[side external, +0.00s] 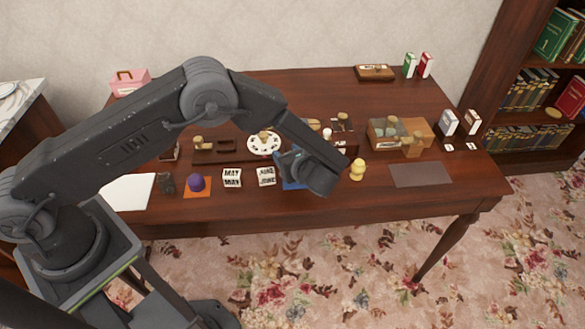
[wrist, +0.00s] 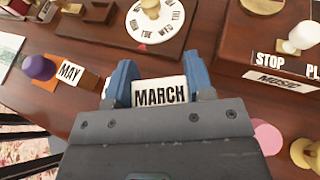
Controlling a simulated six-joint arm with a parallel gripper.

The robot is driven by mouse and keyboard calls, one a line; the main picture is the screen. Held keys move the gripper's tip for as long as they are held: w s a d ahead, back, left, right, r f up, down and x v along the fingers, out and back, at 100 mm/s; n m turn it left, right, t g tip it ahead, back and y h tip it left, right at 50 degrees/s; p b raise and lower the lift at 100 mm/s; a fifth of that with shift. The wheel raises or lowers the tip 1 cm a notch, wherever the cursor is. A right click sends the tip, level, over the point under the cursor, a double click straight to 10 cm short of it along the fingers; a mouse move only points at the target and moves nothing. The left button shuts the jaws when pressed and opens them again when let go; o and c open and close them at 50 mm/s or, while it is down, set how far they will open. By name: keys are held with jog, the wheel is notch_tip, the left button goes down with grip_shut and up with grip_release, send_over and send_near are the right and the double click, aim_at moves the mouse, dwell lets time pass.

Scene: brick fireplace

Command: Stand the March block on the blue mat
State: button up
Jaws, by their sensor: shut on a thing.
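The March block (wrist: 160,93) is a white block with black "MARCH" lettering, upright in the wrist view. My gripper (wrist: 160,85) is shut on it, with a blue finger on each side. In the side view my gripper (side external: 289,166) is low over the front middle of the table and hides the block. A part of the blue mat (side external: 289,185) shows beneath it. I cannot tell whether the block touches the mat. The May block (side external: 231,177) and the June block (side external: 266,176) stand to the left of the mat.
A purple dome on an orange mat (side external: 197,193) lies left of the May block. A yellow figure (side external: 357,169) stands just right of my gripper. A round white dial (side external: 264,144) lies behind. A grey mat (side external: 420,174) at the right is bare.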

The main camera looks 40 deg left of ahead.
jog(key=shift+w+d+f, duration=0.2)
jog(key=shift+d+f, duration=0.2)
jog(key=shift+d, duration=0.2)
jog(key=shift+f, duration=2)
jog(key=shift+f, duration=0.15)
jog(key=o, duration=0.7)
jog(key=shift+r, duration=0.2)
jog(key=v, duration=1.2)
